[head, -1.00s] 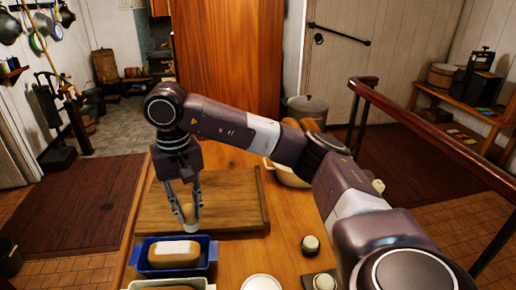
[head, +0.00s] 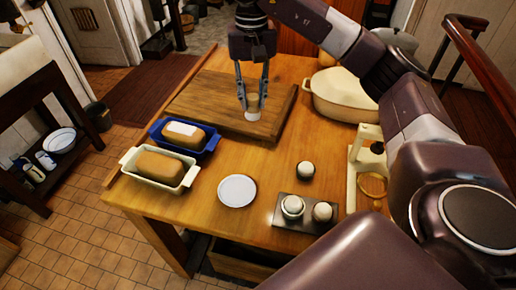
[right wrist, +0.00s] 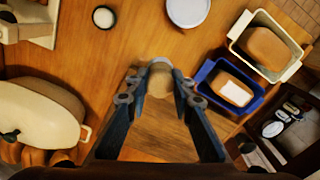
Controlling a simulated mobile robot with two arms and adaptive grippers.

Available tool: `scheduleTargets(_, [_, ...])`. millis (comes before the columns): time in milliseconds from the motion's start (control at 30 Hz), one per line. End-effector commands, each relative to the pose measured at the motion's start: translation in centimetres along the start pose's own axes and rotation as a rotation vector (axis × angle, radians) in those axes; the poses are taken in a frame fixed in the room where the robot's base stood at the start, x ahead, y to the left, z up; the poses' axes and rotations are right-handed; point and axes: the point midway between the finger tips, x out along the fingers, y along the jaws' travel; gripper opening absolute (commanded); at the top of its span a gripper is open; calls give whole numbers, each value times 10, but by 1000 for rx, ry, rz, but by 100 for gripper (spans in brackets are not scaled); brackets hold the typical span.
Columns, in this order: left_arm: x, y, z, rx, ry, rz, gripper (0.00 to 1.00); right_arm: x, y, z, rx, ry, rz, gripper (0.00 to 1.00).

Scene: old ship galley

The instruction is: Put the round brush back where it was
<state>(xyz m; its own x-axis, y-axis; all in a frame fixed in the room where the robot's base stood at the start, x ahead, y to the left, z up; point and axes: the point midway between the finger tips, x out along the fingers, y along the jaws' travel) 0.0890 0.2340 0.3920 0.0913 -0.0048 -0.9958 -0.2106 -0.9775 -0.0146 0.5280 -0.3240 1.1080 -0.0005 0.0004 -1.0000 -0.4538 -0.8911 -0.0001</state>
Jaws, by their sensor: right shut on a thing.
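My right gripper (head: 253,99) is shut on the round brush (head: 253,113), a small piece with a tan upper part and a pale lower end. It is upright over the front part of the wooden board (head: 205,105); I cannot tell whether it touches the board. In the right wrist view the brush (right wrist: 160,78) sits between the fingertips (right wrist: 160,72). A dark tray (head: 310,226) near the table's front holds two small round pale-topped things, and a similar one (head: 305,170) stands behind it. My left gripper is not in view.
A blue loaf pan (head: 206,150) and a cream loaf pan (head: 186,183) stand left of a white plate (head: 237,190). A cream pot (head: 343,98) and a cream stand (head: 355,185) are at the right. Bare table lies between plate and board.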

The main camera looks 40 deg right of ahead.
Motion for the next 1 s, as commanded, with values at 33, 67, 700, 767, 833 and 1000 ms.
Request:
scheduleTargets(33, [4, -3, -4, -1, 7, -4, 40, 14, 0, 2, -2, -6, 1, 2])
scheduleTargets(67, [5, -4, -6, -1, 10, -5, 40, 20, 0, 2, -1, -6, 2, 2])
scheduleTargets(700, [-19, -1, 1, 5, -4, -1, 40, 142, 0, 0, 1, -2, 0, 2])
scheduleTargets(767, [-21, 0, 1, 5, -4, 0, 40, 148, 0, 1, 0, -3, 2, 2])
scheduleTargets(833, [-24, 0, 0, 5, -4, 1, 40, 159, 1, 2, 0, -4, 2, 2])
scheduleTargets(1000, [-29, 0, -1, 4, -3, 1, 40, 180, 0, 1, 0, -2, 0, 2])
